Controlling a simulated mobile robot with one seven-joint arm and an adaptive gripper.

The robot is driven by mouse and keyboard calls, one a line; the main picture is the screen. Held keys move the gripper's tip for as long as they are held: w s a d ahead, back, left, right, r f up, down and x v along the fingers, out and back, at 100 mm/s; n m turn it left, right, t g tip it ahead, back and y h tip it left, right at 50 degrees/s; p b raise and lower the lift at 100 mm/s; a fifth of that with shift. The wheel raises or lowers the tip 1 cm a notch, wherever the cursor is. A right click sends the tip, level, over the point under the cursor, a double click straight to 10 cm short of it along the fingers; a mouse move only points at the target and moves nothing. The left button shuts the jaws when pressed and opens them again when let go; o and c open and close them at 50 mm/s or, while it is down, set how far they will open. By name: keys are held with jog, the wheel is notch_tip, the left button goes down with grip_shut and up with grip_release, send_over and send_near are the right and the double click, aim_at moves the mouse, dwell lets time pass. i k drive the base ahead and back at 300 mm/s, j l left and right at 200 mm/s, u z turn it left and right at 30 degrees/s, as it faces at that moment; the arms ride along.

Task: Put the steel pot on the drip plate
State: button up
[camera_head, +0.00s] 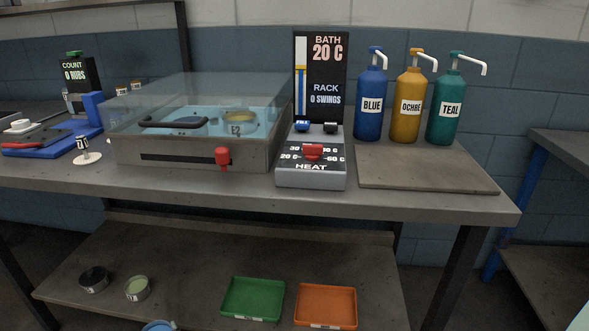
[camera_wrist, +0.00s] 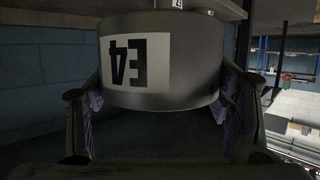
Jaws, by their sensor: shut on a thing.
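A steel pot (camera_wrist: 195,70) with a white label reading E4 fills the upper middle of the wrist view. The label appears upside down in this picture. My gripper (camera_wrist: 158,108) is shut on this pot, with a finger at each side of its wall. Its inside is not visible. In the head view neither my gripper nor the E4 pot can be made out. A flat grey plate (camera_head: 425,180) lies at the right of the bench, with bottles at its back edge; I cannot tell for sure that it is the drip plate. Its front part is bare.
Blue (camera_head: 370,100), ochre (camera_head: 408,100) and teal (camera_head: 446,103) pump bottles stand at the right. The lower shelf holds pots, a green tray (camera_head: 252,298) and an orange tray (camera_head: 326,305).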

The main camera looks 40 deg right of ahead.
aim_at(374, 157)
jog(key=k+l+u, duration=0.15)
jog(key=l, duration=0.25)
jog(key=k+l+u, duration=0.15)
jog(key=k+l, duration=0.4)
jog(key=l, duration=0.2)
jog(key=k+l, duration=0.25)
jog(key=l, duration=0.15)
